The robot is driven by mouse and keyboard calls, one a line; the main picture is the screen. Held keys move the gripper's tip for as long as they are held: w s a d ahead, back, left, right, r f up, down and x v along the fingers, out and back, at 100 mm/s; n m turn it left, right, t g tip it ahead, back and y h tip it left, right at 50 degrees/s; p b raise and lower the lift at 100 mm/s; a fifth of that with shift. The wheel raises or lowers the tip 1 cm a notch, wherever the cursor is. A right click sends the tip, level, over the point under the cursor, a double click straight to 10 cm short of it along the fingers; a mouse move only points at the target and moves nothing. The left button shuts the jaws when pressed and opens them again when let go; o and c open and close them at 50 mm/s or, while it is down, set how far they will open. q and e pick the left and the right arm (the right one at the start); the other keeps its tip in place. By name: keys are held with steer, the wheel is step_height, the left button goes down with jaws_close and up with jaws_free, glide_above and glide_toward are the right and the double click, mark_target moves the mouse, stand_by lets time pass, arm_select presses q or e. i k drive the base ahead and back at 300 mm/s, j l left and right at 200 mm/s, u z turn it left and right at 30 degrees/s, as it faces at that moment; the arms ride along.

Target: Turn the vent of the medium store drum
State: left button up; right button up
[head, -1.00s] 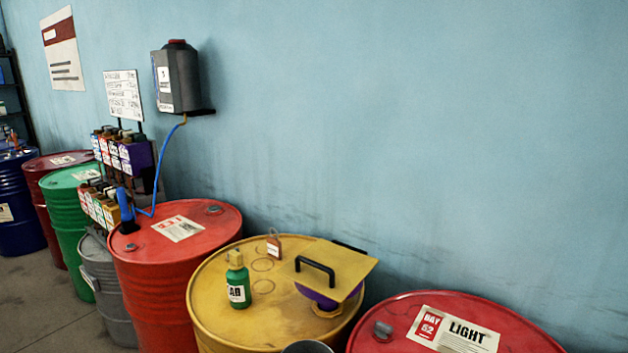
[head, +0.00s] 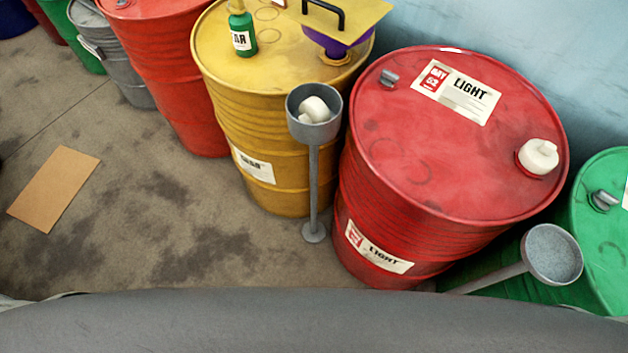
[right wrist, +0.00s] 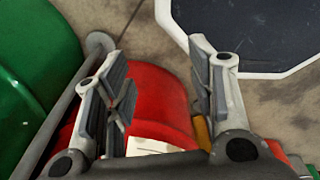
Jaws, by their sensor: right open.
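No drum in view carries a label I can read as medium. The red drum (head: 430,170) is labelled LIGHT. It has a small grey fitting (head: 388,78) at its far left and a white cap (head: 540,157) at its right. A green drum (head: 590,270) at the right edge is cut off and has a grey fitting (head: 605,200). My right gripper (right wrist: 157,82) is open and empty in the right wrist view. Red drum surface (right wrist: 165,95) shows beyond its fingers, with a green drum (right wrist: 30,60) at left. My left gripper is not in view.
A yellow drum (head: 225,85) holds a green bottle (head: 242,35) and a covered purple funnel. A grey stand with a cup (head: 314,130) stands before the drums; another cup stand (head: 553,255) is at right. Cardboard (head: 55,190) lies on the open floor at left.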

mark_target(601, 198)
steer(key=z, duration=2.4)
